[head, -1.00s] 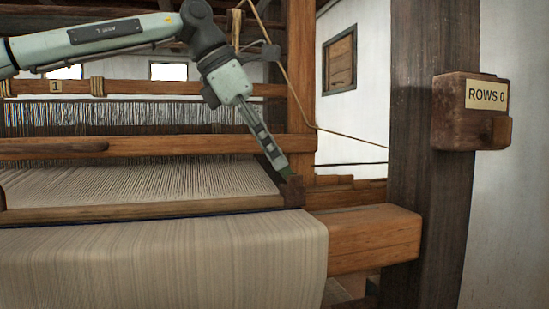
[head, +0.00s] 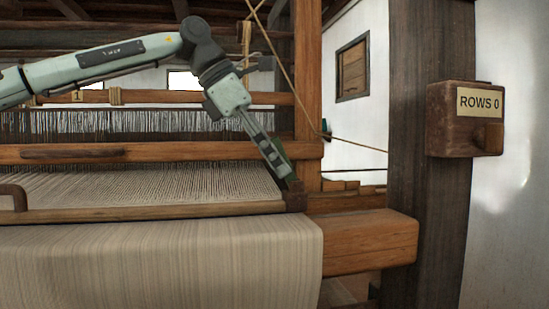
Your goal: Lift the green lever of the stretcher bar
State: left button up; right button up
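The stretcher bar (head: 140,213) is a long wooden bar lying across the near edge of the pale warp, just behind the woven cloth (head: 150,265). A dark block (head: 295,197) sits at its right end. My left gripper (head: 288,182) reaches down from the upper left, its tips at that block. A dark green sliver (head: 281,150) shows along the right side of the fingers; it may be the green lever, mostly hidden behind them. The fingers are seen nearly edge-on, so their opening and any grip are unclear. My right gripper is out of view.
A wooden beam (head: 370,240) juts out right of the cloth. A dark post (head: 430,180) carries a "ROWS 0" box (head: 466,120). An upright (head: 308,90) and slanting cords stand just behind the gripper. A curved brown handle (head: 14,192) shows at the left edge.

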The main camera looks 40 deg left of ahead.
pick_arm(q)
jog(key=v, duration=1.2)
dwell(0.5)
